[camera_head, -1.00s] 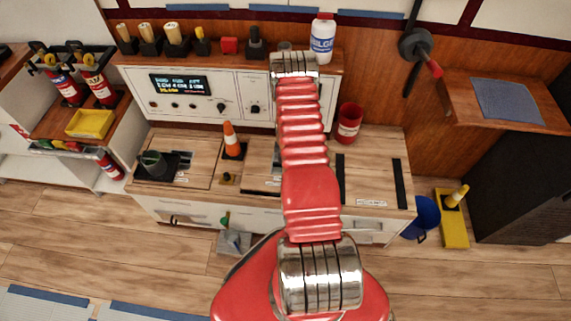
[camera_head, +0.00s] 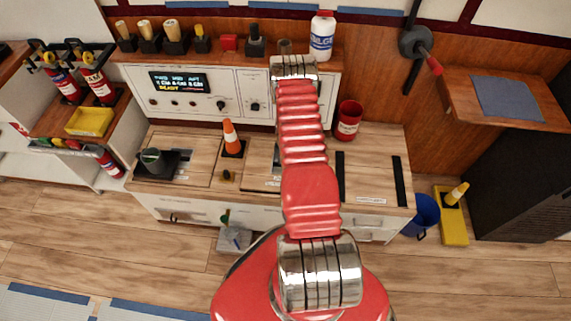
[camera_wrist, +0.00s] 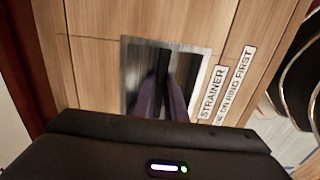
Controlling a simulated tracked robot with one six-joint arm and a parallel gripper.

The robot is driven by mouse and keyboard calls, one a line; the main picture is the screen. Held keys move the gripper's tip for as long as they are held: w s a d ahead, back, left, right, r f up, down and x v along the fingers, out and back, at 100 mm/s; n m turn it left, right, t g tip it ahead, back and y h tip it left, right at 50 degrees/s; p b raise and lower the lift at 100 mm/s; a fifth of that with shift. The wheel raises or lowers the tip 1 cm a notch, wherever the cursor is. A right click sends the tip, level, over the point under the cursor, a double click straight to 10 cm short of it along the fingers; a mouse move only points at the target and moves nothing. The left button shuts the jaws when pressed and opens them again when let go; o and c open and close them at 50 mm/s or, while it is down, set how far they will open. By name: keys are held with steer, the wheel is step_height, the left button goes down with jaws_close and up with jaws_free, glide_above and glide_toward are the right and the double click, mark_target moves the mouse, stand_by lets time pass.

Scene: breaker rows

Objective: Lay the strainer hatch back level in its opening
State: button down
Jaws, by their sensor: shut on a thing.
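The strainer hatch area shows in the wrist view as pale wood with a square steel-framed recess (camera_wrist: 128,62) and a label reading STRAINER (camera_wrist: 211,93). My gripper (camera_wrist: 166,82) reaches down into this recess, its two dark fingers close together and shut on part of the hatch. The exact part between the fingertips is hidden. In the head view my red arm covers the gripper and most of the hatch. A strip of the wooden counter (camera_head: 258,160) shows left of the arm, with a dark edge in front. I cannot tell how far the hatch is tilted.
An orange cone (camera_head: 231,138) stands left of the arm. A dark cup-like fitting (camera_head: 153,161) is further left. A red can (camera_head: 348,121) stands at the back right. A panel with a display (camera_head: 179,84) rises behind. Dark strips (camera_head: 398,182) lie on the right counter.

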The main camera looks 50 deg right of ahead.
steer(key=shift+f, duration=0.85)
steer(key=c, duration=1.7)
jaws_free()
steer(key=shift+c, duration=0.2)
steer(key=shift+f, duration=0.1)
step_height(320, 180, up, 14)
steer(key=shift+f, duration=0.1)
